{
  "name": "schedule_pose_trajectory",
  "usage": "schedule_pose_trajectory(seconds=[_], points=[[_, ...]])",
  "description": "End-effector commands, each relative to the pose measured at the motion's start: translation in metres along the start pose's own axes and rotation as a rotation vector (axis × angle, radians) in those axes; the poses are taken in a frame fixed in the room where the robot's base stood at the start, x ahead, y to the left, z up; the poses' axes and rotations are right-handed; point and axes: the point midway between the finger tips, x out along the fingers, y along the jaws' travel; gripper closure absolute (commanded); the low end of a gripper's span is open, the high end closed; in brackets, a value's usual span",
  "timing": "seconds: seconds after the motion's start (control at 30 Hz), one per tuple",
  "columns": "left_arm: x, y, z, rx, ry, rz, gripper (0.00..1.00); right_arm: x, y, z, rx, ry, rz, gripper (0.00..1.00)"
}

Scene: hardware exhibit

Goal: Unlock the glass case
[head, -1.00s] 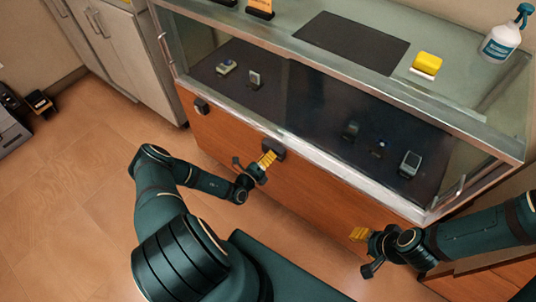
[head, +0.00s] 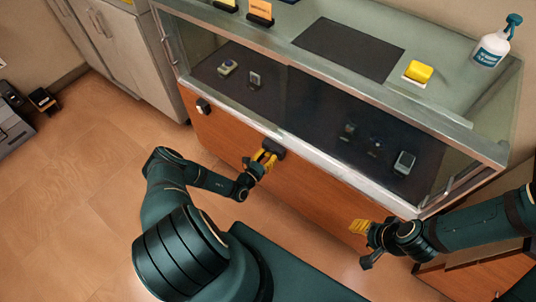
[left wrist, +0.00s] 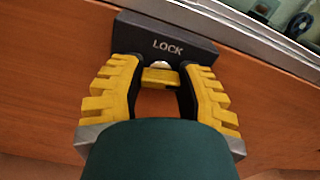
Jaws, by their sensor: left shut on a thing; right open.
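The glass case (head: 300,95) stands on a wooden cabinet front. A dark lock block marked "LOCK" (left wrist: 170,42) is fixed on the wood just below the glass; it also shows in the head view (head: 273,147). My left gripper (left wrist: 160,78) is shut on a small yellow key-like piece (left wrist: 160,77) at the lock's lower face. The piece meets the lock near a pale metal spot; how far it goes in is hidden. My right gripper (head: 358,227) is open and empty in front of the cabinet's right part.
A spray bottle (head: 496,42), a yellow sponge-like block (head: 419,71) and a dark mat (head: 350,48) are on the case top. Small devices lie inside behind the glass. A small dark fitting (head: 203,106) is on the wood at left.

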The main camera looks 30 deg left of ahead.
Motion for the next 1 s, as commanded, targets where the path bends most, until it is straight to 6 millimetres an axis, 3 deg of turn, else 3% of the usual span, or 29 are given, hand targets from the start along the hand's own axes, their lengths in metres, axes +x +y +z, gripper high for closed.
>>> schedule_pose_trajectory(seconds=[0.33, 0.9, 0.93, 1.0], points=[[-0.0001, -0.0002, 0.0001, 0.152, 0.000, 0.001, 1.00, -0.0073, -0.0027, -0.0036, 0.002, 0.008, 0.001, 0.53], [-0.0001, 0.0002, -0.0003, 0.183, 0.000, 0.000, 1.00, -0.0081, -0.0030, -0.0042, 0.003, 0.009, 0.001, 0.53], [-0.0001, 0.0002, -0.0003, 0.183, 0.000, 0.000, 0.59, -0.0081, -0.0030, -0.0042, 0.003, 0.009, 0.001, 0.53], [0.0000, 0.0002, -0.0002, 0.183, 0.000, 0.000, 0.34, -0.0081, -0.0030, -0.0042, 0.002, 0.009, 0.001, 0.53]])
